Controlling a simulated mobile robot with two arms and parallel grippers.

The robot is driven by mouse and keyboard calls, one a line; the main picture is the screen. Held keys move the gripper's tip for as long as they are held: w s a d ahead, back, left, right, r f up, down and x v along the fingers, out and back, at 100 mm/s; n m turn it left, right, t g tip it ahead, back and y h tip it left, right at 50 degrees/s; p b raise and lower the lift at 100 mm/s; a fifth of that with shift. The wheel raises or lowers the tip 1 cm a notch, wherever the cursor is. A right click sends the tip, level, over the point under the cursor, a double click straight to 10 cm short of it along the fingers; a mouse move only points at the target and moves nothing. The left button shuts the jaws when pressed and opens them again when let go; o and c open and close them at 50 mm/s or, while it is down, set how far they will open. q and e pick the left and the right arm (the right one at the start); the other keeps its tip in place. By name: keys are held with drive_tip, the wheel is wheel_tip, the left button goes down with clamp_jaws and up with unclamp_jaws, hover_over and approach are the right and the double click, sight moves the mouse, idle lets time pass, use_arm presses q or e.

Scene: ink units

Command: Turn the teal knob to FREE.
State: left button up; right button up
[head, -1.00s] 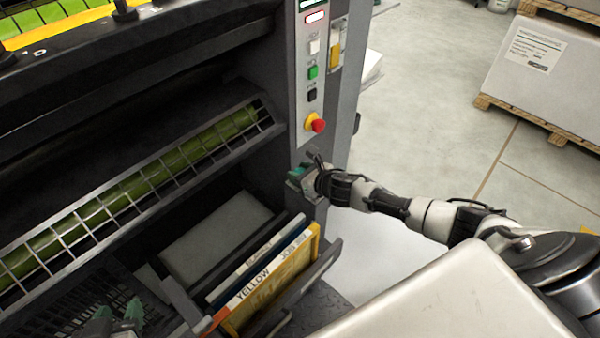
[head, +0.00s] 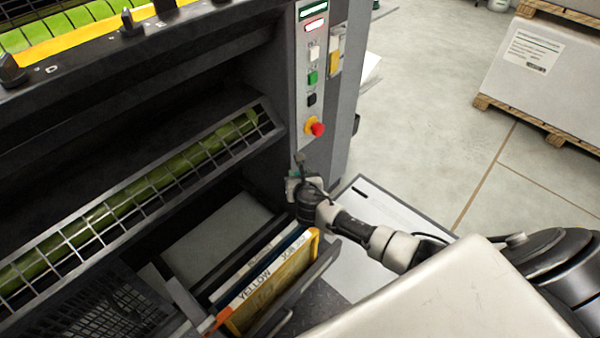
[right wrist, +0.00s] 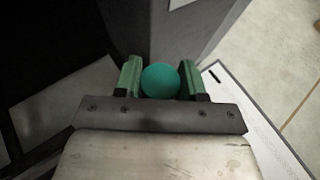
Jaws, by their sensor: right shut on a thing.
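The teal knob (right wrist: 160,81) shows as a round teal cap in the right wrist view. It sits between the two green fingers of my right gripper (right wrist: 160,83), which is shut on it. In the head view my right gripper (head: 297,178) is at the lower front of the grey control column (head: 318,150), below the red button. There the gripper and wrist hide most of the knob. No FREE label can be read in either view. My left gripper is not in view.
Above the gripper are a red button (head: 317,129) on yellow, and a green button (head: 313,77). An open rack with a yellow-framed panel (head: 270,285) stands below left. A wire guard (head: 150,185) covers a green roller. Floor at right is clear up to a pallet (head: 540,120).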

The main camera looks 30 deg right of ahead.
drive_tip(key=shift+a+r+m+h, duration=0.1)
drive_tip(key=shift+m+h, duration=0.4)
drive_tip(key=shift+m, duration=0.1)
drive_tip(key=m+g+h+p, duration=0.1)
drive_tip(key=m+g+h, duration=0.1)
drive_tip(key=shift+m+h, duration=0.3)
drive_tip(key=shift+h, duration=0.1)
drive_tip(key=shift+m+g+h, duration=0.7)
drive_tip(key=shift+m+h, duration=0.1)
drive_tip(key=shift+m, duration=0.1)
drive_tip(key=m+g+h, duration=0.1)
drive_tip(key=m+g+h+b, duration=0.1)
drive_tip(key=m+g, duration=0.1)
drive_tip(key=shift+f+m+g, duration=0.2)
drive_tip(key=shift+m+g, duration=0.1)
drive_tip(key=m+g+h+b, duration=0.1)
drive_tip(key=m+g+b, duration=0.1)
drive_tip(key=m+g, duration=0.1)
drive_tip(key=shift+h, duration=0.4)
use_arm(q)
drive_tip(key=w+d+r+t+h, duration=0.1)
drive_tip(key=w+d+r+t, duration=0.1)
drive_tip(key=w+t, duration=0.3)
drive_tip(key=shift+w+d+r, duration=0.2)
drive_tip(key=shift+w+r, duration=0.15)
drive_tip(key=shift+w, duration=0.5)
use_arm(e)
drive_tip(key=shift+r+g, duration=0.1)
drive_tip(key=shift+g, duration=0.2)
